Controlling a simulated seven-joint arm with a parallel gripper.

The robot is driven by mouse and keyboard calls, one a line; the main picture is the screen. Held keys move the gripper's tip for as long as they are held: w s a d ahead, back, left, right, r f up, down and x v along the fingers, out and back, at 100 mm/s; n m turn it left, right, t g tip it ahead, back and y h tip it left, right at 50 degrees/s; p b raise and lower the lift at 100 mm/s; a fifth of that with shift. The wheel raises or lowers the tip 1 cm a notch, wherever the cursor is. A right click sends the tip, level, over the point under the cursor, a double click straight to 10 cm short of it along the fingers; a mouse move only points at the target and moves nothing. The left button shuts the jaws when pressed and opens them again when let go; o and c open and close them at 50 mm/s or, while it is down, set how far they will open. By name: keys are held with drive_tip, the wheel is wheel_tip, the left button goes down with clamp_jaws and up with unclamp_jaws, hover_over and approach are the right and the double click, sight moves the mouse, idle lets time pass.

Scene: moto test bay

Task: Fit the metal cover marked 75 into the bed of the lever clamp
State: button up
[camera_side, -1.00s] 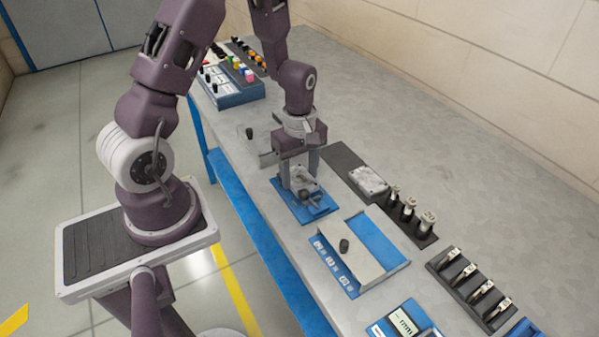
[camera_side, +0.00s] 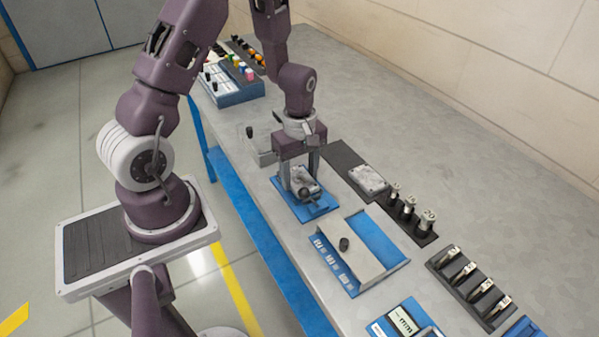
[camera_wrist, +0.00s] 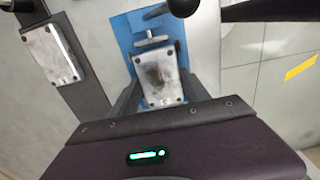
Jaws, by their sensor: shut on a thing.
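My gripper (camera_side: 298,180) is shut on a grey metal cover (camera_wrist: 160,78), one finger at each side of it. Its marking cannot be read. The cover is over the lever clamp's bed; I cannot tell whether it touches the bed or is fully seated. The lever clamp (camera_side: 318,208) has a blue base, which also shows in the wrist view (camera_wrist: 122,30). Its black knob (camera_wrist: 183,6) and metal crossbar (camera_wrist: 152,40) are at the far end of the cover. A second metal cover (camera_side: 368,180) lies on a dark mat, also in the wrist view (camera_wrist: 50,55).
A blue fixture with a pale plate (camera_side: 340,262) and black knob stands in front of the clamp. A dark holder (camera_side: 424,238) with several metal cylinders and a rack (camera_side: 474,288) are to the right. A blue box (camera_side: 235,95) stands behind.

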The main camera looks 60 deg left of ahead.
idle(0.4)
drive_tip(key=o, duration=1.6)
drive_tip(key=shift+r, duration=3.5)
drive_tip(key=shift+d+r, duration=0.1)
drive_tip(key=shift+r, duration=0.1)
drive_tip(key=s+d+r+m+t, duration=0.2)
drive_tip(key=s+d+r+m, duration=0.1)
drive_tip(key=s+r+m, duration=0.2)
drive_tip(key=s+d+r+m+t, duration=0.1)
drive_tip(key=s+d+r+m, duration=0.2)
drive_tip(key=s+r+m, duration=0.2)
drive_tip(key=s+d+r+m+t, duration=0.2)
drive_tip(key=s+r+m, duration=0.3)
drive_tip(key=r+m, duration=0.3)
drive_tip(key=shift+d+r+t, duration=0.3)
drive_tip(key=shift+d+r, duration=0.4)
